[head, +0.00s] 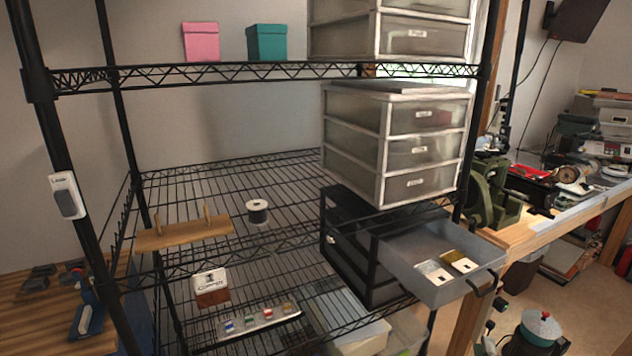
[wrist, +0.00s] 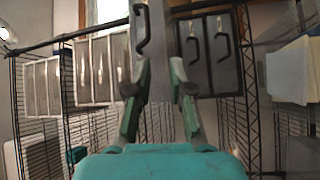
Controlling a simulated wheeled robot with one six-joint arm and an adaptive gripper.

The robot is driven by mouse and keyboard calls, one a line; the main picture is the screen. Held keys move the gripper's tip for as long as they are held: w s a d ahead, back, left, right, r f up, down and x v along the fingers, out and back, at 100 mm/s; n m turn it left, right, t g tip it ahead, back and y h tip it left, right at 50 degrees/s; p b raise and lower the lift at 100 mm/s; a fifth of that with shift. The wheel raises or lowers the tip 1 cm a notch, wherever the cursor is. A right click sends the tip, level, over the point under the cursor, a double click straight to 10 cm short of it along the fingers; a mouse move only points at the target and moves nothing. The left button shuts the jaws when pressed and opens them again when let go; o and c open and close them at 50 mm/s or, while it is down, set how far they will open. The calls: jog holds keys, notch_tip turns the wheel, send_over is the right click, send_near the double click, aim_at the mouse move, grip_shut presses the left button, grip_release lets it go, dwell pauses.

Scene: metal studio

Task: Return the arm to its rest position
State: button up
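My gripper (wrist: 160,82) shows in the wrist view, its two fingers with green pads standing apart and nothing visible between them. It is open. The arm and gripper are not in the head view. Beyond the fingers, the wrist view, turned on its side, shows drawer fronts with dark handles (wrist: 222,47); a gap seems to separate the fingers from them, though the depth is hard to tell.
A black wire shelf rack (head: 270,70) fills the head view. A grey drawer (head: 420,262) stands pulled out from a black cabinet (head: 345,245), with small flat items inside. A white drawer unit (head: 395,140) sits above. A wooden workbench (head: 540,235) with tools stands right.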

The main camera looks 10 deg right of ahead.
jog(key=s+a+f+m+y, duration=0.2)
jog(key=s+a+f+y, duration=0.1)
jog(key=s+a+f, duration=0.55)
jog(key=s+a+m+g+y, duration=0.1)
jog(key=s+a+m, duration=0.2)
jog(key=s, duration=0.7)
jog(key=s+a+m+g+y, duration=0.1)
jog(key=s+a+m+y, duration=0.1)
jog(key=s, duration=0.7)
jog(key=s+a+m+g+y, duration=0.1)
jog(key=s+a+m, duration=0.3)
jog(key=s, duration=0.6)
jog(key=shift+s+a+f+y, duration=0.3)
jog(key=shift+a+f+y, duration=0.1)
jog(key=shift+a, duration=0.4)
